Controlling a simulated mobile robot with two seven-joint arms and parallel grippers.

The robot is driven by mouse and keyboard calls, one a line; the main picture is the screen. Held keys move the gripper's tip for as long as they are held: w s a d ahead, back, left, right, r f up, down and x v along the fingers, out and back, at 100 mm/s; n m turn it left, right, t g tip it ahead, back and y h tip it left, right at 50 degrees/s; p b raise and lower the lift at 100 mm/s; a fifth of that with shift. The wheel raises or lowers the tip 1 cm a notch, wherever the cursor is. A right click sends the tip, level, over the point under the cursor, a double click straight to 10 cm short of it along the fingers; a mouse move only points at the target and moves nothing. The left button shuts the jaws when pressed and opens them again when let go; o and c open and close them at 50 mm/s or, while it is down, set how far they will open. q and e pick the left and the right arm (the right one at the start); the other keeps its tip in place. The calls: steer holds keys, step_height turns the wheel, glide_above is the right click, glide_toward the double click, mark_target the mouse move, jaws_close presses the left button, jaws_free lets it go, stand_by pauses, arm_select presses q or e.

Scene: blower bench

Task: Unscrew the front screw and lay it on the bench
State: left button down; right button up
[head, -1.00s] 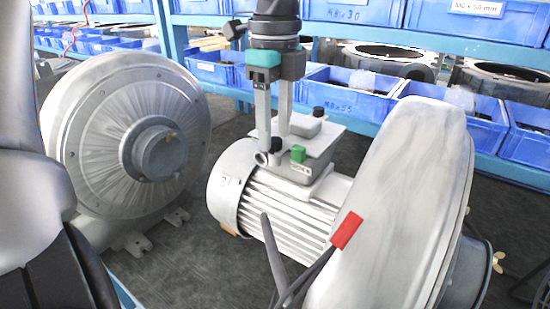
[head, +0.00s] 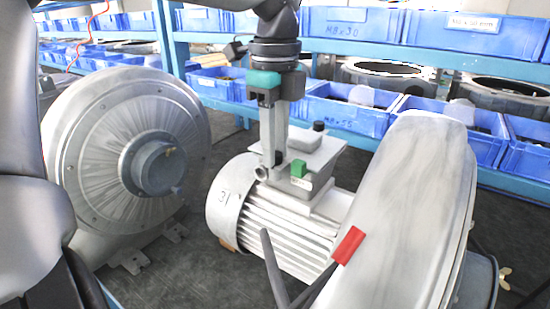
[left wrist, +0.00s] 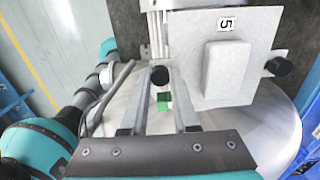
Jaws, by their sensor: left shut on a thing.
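The motor (head: 285,225) lies on the dark bench (head: 195,262), with a light terminal box lid (head: 320,150) on top. The front screw has a black head, which shows in the left wrist view (left wrist: 160,76) between the fingertips. My left gripper (head: 273,162) comes down from above onto the near left corner of the lid. It also shows in the left wrist view (left wrist: 159,80), shut on the front screw. The fingers mostly hide the screw in the head view, and whether its thread is still in the lid cannot be told. A second black screw (head: 318,126) stands at the lid's far side.
A green block (head: 298,169) sits beside the gripped screw. A round grey housing (head: 130,160) stands at left and a large blower casing (head: 405,220) at right. Blue bins (head: 350,112) line the shelf behind.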

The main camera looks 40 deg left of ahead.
arm_select(q)
steer(key=n+b, duration=0.2)
steer(key=shift+f+n, duration=0.15)
steer(key=shift+n, duration=0.15)
steer(key=n+b, duration=0.3)
steer(key=n, duration=0.2)
steer(key=shift+n, duration=0.8)
steer(key=n, duration=0.3)
steer(key=shift+n, duration=0.3)
steer(key=c, duration=1)
jaws_free()
steer(key=shift+o, duration=0.2)
